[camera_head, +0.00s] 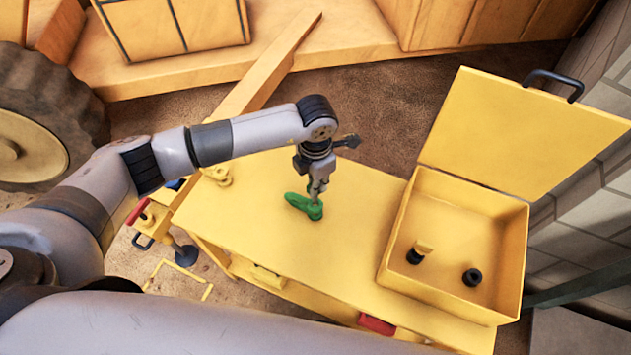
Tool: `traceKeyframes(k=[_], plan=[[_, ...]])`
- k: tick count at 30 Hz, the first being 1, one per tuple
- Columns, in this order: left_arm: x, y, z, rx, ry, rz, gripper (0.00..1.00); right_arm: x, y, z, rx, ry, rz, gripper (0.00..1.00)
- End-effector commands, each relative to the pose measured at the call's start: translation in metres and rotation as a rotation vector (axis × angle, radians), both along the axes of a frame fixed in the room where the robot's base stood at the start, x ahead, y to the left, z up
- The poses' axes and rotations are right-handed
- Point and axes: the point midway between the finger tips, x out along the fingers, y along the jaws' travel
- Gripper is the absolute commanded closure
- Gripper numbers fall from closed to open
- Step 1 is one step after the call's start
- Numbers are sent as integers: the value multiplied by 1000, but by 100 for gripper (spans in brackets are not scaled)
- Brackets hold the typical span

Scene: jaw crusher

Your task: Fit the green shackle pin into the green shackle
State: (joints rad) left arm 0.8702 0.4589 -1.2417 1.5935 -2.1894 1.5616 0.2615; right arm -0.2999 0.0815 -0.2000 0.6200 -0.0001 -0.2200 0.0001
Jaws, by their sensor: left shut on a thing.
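The green shackle (298,202) lies on the yellow table top, left of the open yellow box. My left gripper (318,190) points down at the right end of the green shape. It is shut on a small green part that looks like the green shackle pin; the fingers and the small size hide most of it. The pin and shackle overlap in this view, so I cannot tell whether the pin is in the shackle's holes or only touching it. My right gripper is not in view.
The yellow table (345,255) is clear around the shackle. An open yellow box (452,290) with a raised lid (520,130) stands at the right, holding two dark-based small parts. A yellow beam (265,75) lies behind the table. A large tyre (45,115) stands at the left.

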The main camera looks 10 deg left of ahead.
Motion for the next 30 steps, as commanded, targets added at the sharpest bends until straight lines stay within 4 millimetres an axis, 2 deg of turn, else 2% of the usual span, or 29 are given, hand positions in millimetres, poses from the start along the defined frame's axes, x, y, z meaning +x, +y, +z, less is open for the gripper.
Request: traceKeyframes(k=[20,30], plan=[[1,0,0,-1,-1,0,100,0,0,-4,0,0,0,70],[0,0,-7,0,0,0,100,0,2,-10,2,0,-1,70]])
